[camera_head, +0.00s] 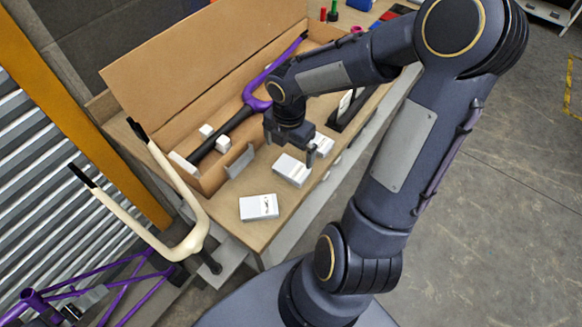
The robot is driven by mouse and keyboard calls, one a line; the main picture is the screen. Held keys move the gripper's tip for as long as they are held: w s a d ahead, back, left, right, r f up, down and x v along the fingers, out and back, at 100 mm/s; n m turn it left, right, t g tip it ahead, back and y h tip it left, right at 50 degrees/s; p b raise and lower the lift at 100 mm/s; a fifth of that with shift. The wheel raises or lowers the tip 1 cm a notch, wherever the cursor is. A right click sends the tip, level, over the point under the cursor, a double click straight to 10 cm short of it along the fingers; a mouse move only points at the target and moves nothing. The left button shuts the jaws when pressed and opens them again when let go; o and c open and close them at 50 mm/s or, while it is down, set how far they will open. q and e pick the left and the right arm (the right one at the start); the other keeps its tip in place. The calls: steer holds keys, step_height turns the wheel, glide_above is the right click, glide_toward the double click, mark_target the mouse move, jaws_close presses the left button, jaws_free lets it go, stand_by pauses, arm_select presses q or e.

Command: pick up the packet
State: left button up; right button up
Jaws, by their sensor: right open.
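Three white packets lie on the wooden bench: a near one (259,207) by the front edge, a middle one (291,170), and a far one (322,144) partly behind a finger. The view does not show which one the task means. My right gripper (290,149) points down over the bench, just beyond the middle packet and beside the far one. Its jaws are apart and I see nothing held. Its height above the packets is hard to tell. My left gripper is not in view.
An open cardboard box (180,118) with a purple fork (257,90) and small white blocks stands behind the packets. A cream fork (190,236) sticks up at left, near purple frame tubes (85,287).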

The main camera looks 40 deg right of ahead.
mark_target(292, 168)
steer(key=shift+w+f+n, duration=0.15)
steer(key=shift+f+n, duration=0.15)
steer(key=shift+f, duration=0.15)
steer(key=f, duration=0.7)
steer(key=shift+s+d+f, duration=0.15)
steer(key=shift+s+d, duration=0.05)
steer(key=shift+d, duration=0.2)
steer(key=c, duration=0.8)
